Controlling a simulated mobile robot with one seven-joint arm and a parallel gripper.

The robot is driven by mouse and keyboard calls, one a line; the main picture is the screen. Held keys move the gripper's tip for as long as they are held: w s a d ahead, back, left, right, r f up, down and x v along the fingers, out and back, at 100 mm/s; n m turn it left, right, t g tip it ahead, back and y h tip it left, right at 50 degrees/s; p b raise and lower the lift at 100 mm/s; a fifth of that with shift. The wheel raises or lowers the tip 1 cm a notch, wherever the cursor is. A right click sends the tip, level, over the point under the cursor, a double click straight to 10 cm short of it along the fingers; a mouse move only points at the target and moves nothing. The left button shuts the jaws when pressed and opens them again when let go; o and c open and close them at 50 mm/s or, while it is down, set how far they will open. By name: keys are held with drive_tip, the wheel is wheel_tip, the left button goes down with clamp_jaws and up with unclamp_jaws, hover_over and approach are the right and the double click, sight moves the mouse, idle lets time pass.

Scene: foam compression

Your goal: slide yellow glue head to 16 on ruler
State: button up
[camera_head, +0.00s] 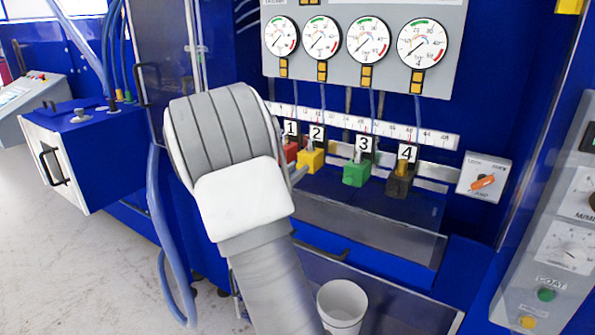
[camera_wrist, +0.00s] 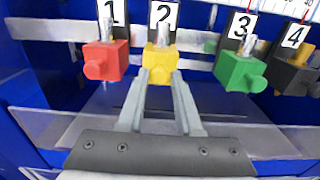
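The yellow glue head (camera_head: 311,161) sits under label 2, between the red and green heads. In the wrist view the yellow head (camera_wrist: 160,62) is centred ahead, its round knob facing me. My gripper's two fingers (camera_wrist: 159,80) reach up to this knob, one on each side. I cannot tell whether they press on it or leave a small gap. In the head view my arm hides most of the gripper. The white ruler (camera_head: 345,122) runs behind the number labels; its marks are too small to read the yellow head's position surely.
The red head (camera_wrist: 105,62) is close on the left, the green head (camera_wrist: 238,66) on the right, and the black head (camera_head: 400,184) farther right. A clear panel (camera_head: 370,215) lies below them. Pressure gauges (camera_head: 367,40) are above; a lock switch (camera_head: 484,180) is at right.

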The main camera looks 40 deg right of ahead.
drive_tip(key=o, duration=0.3)
drive_tip(key=v, duration=1.7)
drive_tip(key=shift+a+p, duration=0.2)
drive_tip(key=shift+p, duration=0.1)
drive_tip(key=shift+a, duration=0.1)
